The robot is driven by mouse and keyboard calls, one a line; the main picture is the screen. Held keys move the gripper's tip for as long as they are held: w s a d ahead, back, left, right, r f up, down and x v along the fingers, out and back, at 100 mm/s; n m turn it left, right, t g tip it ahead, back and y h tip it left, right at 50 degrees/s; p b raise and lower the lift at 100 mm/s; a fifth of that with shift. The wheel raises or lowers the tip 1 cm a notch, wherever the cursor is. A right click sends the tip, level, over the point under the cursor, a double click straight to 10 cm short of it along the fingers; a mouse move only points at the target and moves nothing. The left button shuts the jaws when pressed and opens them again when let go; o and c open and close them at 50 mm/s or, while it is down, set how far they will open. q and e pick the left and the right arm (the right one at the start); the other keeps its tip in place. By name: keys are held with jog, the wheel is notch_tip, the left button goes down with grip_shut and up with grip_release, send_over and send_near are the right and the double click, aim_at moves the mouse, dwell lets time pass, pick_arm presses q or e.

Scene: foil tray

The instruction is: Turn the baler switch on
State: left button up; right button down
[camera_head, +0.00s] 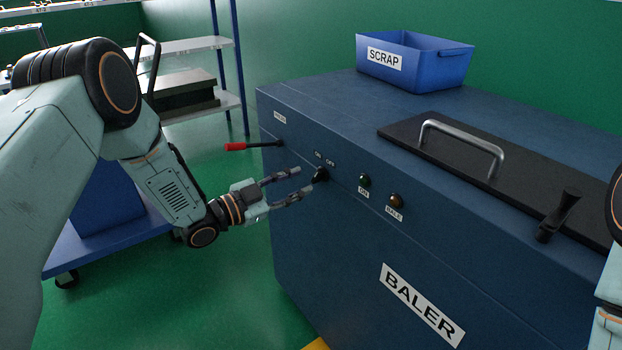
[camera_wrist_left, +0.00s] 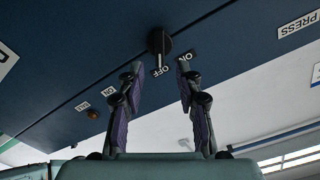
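My right gripper is out of view.
A green lamp (camera_head: 365,180) and an amber button labelled BALE (camera_head: 396,200) sit right of the switch. A red-tipped lever (camera_head: 240,146) sticks out to its left. On top are a dark lid with a handle (camera_head: 465,140) and a blue SCRAP bin (camera_head: 430,70).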

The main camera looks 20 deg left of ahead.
aim_at(316, 176)
pick_arm(q)
jog(key=x, duration=0.2)
jog(key=b+x, duration=0.1)
jog(key=x, duration=0.1)
jog(key=shift+f, duration=0.25)
jog(key=shift+w+d+r, duration=0.2)
jog(key=shift+d, duration=0.15)
jog(key=shift+w+a+f, duration=0.15)
jog(key=shift+a, duration=0.05)
jog(key=shift+d, duration=0.1)
jog(key=c, duration=0.4)
grip_shut()
